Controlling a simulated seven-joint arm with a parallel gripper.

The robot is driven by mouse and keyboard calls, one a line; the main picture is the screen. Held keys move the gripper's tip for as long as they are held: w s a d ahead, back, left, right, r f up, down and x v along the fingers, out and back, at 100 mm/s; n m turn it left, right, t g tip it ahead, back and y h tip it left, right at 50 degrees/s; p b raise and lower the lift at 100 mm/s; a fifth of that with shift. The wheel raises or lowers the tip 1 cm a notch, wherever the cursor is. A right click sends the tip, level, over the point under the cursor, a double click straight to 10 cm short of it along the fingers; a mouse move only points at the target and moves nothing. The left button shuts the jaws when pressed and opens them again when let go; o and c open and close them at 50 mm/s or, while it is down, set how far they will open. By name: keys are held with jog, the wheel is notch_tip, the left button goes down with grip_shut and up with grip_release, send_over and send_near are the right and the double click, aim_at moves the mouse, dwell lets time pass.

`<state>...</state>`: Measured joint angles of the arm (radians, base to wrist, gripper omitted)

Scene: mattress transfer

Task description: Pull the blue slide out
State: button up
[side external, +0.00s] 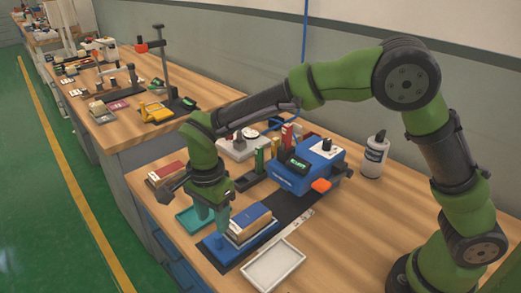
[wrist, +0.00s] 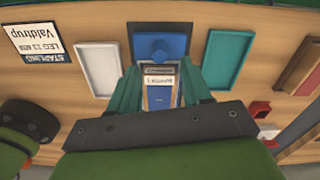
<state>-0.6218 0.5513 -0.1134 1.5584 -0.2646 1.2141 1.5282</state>
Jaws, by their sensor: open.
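The blue slide (side external: 218,247) lies at the front of the black strip, with a round blue knob on its outer end. It also shows in the wrist view (wrist: 172,34), knob upward. A block with a blue top and pale sides (side external: 250,221) sits behind the knob. In the wrist view, the block (wrist: 160,88) appears between my fingers, partly hidden by the gripper body.
A teal tray (side external: 183,223) is left of the slide and a white tray (side external: 273,267) right of it. A blue machine with an orange lever (side external: 305,168) stands behind. A brown-red box (side external: 168,173) and a white bottle (side external: 374,157) stand farther out.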

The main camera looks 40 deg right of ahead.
notch_tip(320, 180, up, 9)
dwell(0.5)
jog(key=s+d+r+n+t+y, duration=0.1)
jog(key=s+d+r+n+t, duration=0.1)
jog(key=s+d+n, duration=0.4)
jog(key=s+d+r+n+t+y, duration=0.1)
jog(key=s+d+r+n+t, duration=0.2)
jog(key=s+d, duration=0.7)
jog(key=d+n+t, duration=0.2)
jog(key=d, duration=0.2)
jog(key=shift+s+d+r+n, duration=0.2)
jog(key=shift+d+n, duration=0.2)
